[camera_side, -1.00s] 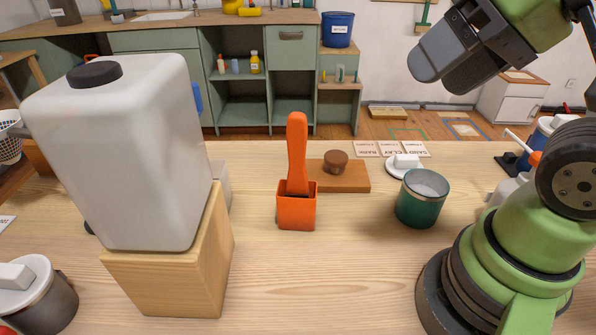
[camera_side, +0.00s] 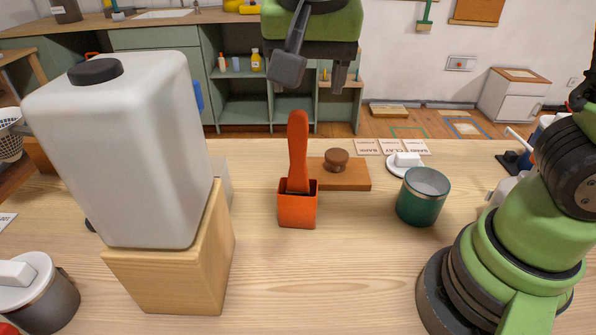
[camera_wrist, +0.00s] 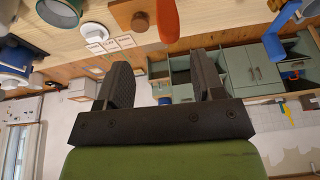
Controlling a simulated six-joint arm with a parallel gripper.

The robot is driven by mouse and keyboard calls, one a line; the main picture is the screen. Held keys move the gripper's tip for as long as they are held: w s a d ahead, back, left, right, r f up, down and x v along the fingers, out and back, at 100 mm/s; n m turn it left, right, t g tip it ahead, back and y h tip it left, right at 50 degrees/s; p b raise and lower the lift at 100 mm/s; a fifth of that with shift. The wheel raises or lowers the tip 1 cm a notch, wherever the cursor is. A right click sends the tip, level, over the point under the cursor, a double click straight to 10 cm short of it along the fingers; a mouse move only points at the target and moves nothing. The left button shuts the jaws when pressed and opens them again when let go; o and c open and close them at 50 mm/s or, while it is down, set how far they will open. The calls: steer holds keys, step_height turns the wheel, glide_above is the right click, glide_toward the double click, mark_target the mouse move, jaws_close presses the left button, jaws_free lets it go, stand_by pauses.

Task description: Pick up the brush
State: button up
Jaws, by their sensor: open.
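The brush (camera_side: 298,152) has an orange handle and stands upright in a small orange square holder (camera_side: 298,211) on the wooden table. Its lower end is hidden inside the holder. My gripper (camera_side: 314,78) is above the brush and looks to be behind it, with its fingers apart and nothing between them. In the wrist view, my gripper's two dark fingers (camera_wrist: 163,85) are spread wide. The brush handle (camera_wrist: 168,20) shows at the top edge of that view, beyond the fingertips.
A white jug (camera_side: 130,150) stands on a wooden block (camera_side: 170,270) to the left. A wooden board with a knob (camera_side: 350,178) lies just behind the holder. A green cup (camera_side: 422,196) stands to the right. The table front is clear.

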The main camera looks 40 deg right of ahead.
mark_target(299, 129)
steer(key=shift+m+h, duration=0.4)
steer(key=shift+h, duration=0.1)
steer(key=w+f, duration=0.1)
steer(key=f, duration=0.2)
steer(key=w+f, duration=0.1)
steer(key=f, duration=0.1)
steer(key=shift+w+f, duration=0.3)
steer(key=shift+w, duration=0.05)
steer(key=shift+d+x, duration=0.15)
steer(key=shift+x, duration=1.25)
steer(key=shift+d+x, duration=0.2)
steer(key=shift+x, duration=1.2)
steer(key=shift+r, duration=0.2)
steer(key=c, duration=1.1)
